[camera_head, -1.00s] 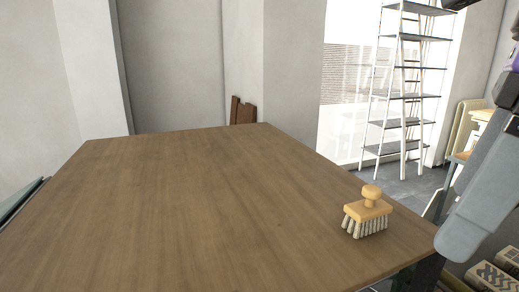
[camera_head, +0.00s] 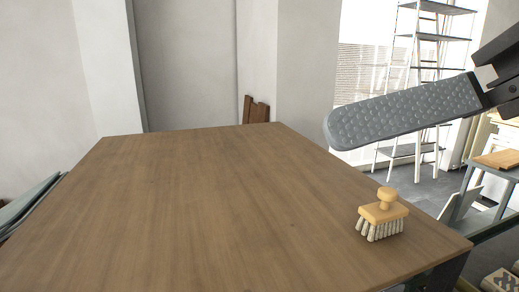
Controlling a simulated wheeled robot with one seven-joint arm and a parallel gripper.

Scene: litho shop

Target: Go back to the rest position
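My gripper (camera_head: 405,112) shows at the upper right as a long grey finger with a dimpled face, joined to a dark mount at the right edge. It slants down to the left, above and behind the brush in the picture, and does not touch it. Only one finger can be made out, so its opening cannot be judged. No held object is seen. A wooden brush (camera_head: 384,212) with a round knob and pale bristles stands bristles down on the brown table (camera_head: 200,210), near its right front corner.
The rest of the tabletop is bare. A brown wooden piece (camera_head: 256,110) leans at the far wall. Grey-green sheets (camera_head: 30,200) lie beyond the left edge. A bench (camera_head: 497,160) stands at the right.

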